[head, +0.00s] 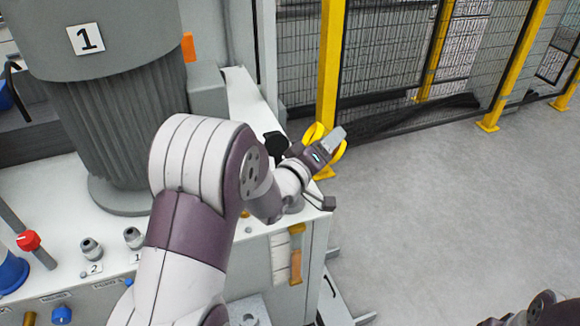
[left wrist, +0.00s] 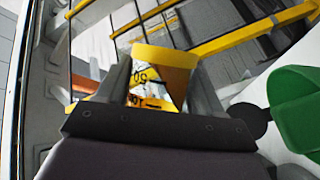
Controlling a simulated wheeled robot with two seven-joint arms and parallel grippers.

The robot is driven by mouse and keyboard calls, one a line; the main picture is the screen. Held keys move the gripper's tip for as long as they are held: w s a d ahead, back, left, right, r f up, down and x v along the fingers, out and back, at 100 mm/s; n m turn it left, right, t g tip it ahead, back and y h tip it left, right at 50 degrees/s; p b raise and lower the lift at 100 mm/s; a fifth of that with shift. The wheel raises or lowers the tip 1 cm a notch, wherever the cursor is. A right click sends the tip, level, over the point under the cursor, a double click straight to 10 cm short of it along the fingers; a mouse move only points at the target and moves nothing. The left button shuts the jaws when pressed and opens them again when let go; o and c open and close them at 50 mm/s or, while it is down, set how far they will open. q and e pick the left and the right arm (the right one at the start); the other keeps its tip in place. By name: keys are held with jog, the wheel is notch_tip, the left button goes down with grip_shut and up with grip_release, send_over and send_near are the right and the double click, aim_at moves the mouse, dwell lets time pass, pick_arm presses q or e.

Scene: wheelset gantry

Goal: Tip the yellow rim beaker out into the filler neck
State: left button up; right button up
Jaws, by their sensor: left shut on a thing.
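The yellow rim beaker (left wrist: 150,72) is clear with dark markings and a wide yellow rim; amber shows on its right side. My left gripper (head: 325,146) is shut on it, and the fingers stand on both sides of it in the left wrist view. In the head view, yellow parts of the beaker (head: 313,133) show beside the fingers, off the cabinet's right end. A green rounded thing (left wrist: 298,105) is at the right of the left wrist view. I cannot make out the filler neck for sure; my left arm hides part of the cabinet top. My right gripper is out of view.
A ribbed grey motor (head: 120,120) marked 1 stands on the white cabinet top (head: 105,223). A black piece (head: 275,144) is close left of my gripper. Yellow fence posts (head: 329,70) and mesh stand behind.

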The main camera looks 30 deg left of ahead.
aim_at(314, 137)
pick_arm(q)
jog(key=shift+f+n+b, duration=0.3)
jog(key=shift+n+b, duration=0.4)
jog(key=shift+b, duration=0.05)
jog(key=shift+a+r+n+t+b, duration=0.1)
jog(key=shift+r+n+t+b, duration=0.25)
jog(key=shift+n+t, duration=0.4)
dwell(0.6)
jog(key=shift+s+a+r+n+t+b, duration=0.2)
jog(key=shift+a+n, duration=0.15)
jog(key=shift+n, duration=0.15)
jog(key=shift+s+a+r+n+t+b, duration=0.1)
jog(key=shift+s+a+r+n+t, duration=0.1)
jog(key=shift+a+n, duration=0.2)
dwell(0.5)
jog(key=shift+a+r+n+t+y+b, duration=0.15)
jog(key=shift+r+n+t+y+b, duration=0.15)
jog(key=shift+n, duration=0.5)
jog(key=shift+a+r+n+t+y+b, duration=0.1)
jog(key=shift+r+n+t+y+b, duration=0.2)
jog(key=shift+n, duration=0.45)
dwell(0.6)
